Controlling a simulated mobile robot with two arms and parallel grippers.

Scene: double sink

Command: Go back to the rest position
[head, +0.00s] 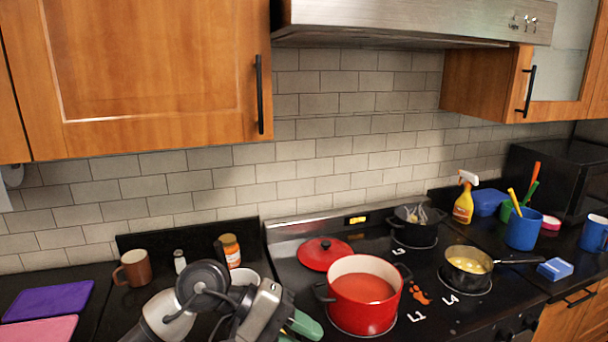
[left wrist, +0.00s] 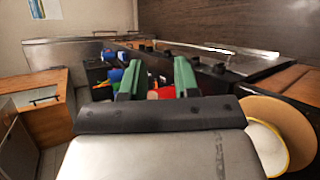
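My left gripper (head: 303,325) is at the bottom of the head view, with a green fingertip showing left of the red pot. Most of the gripper is hidden behind my own arm there. In the left wrist view its two green fingers (left wrist: 157,80) stand apart with a gap between them and nothing held. Part of a red thing shows beyond the gap, too small to tell more. My right gripper is in neither view.
A red pot (head: 364,308) and a pan (head: 467,262) stand on the stove; a red lid (head: 325,253) lies behind the pot. The cabinet (head: 150,75) hangs above.

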